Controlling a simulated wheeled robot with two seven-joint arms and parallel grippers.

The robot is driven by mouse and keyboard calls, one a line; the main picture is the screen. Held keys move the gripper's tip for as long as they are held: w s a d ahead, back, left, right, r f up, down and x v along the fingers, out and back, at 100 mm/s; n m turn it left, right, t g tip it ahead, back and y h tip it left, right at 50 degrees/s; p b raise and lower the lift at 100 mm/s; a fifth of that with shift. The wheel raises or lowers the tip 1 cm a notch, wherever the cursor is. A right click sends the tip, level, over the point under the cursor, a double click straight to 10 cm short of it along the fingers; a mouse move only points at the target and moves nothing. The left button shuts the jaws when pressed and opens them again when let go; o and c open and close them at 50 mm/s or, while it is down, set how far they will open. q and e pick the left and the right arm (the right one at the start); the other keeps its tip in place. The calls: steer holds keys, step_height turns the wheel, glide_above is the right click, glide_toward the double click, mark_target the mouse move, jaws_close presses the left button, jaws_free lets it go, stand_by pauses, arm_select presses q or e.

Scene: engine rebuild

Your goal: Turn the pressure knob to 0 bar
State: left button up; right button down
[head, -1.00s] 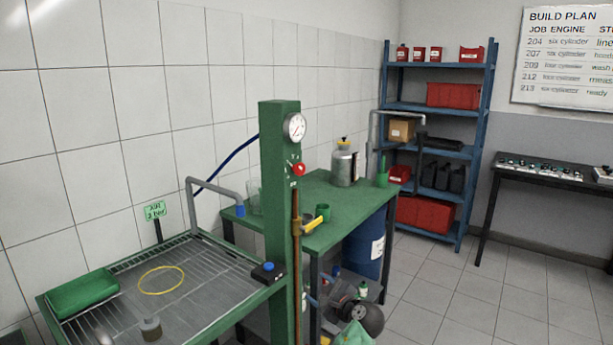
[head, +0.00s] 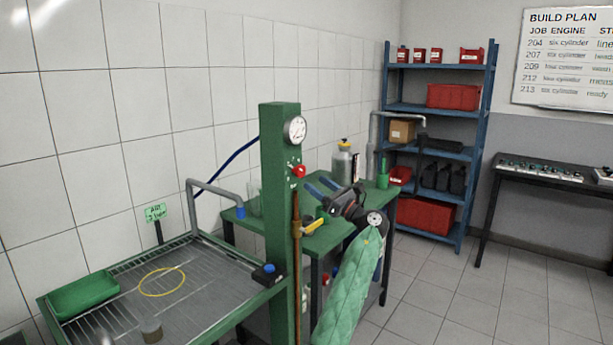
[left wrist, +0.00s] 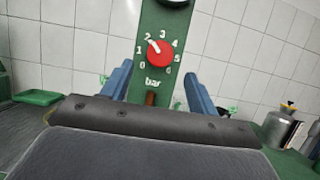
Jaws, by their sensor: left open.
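The red pressure knob (head: 299,171) sits on the green post (head: 280,220) below a round white gauge (head: 295,130). My right gripper is out of view.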

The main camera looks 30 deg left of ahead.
mark_target(302, 173)
arm_select(q)
steer(key=p+x, duration=0.1)
steer(key=x, duration=0.3)
steer(key=shift+d, duration=0.1)
steer(key=shift+a+r, duration=0.2)
steer(key=shift+a, duration=0.55)
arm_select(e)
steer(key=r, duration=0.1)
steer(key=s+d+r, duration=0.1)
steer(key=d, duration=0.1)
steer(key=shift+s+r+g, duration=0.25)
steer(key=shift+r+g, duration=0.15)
arm_select(q)
steer(key=c, duration=1)
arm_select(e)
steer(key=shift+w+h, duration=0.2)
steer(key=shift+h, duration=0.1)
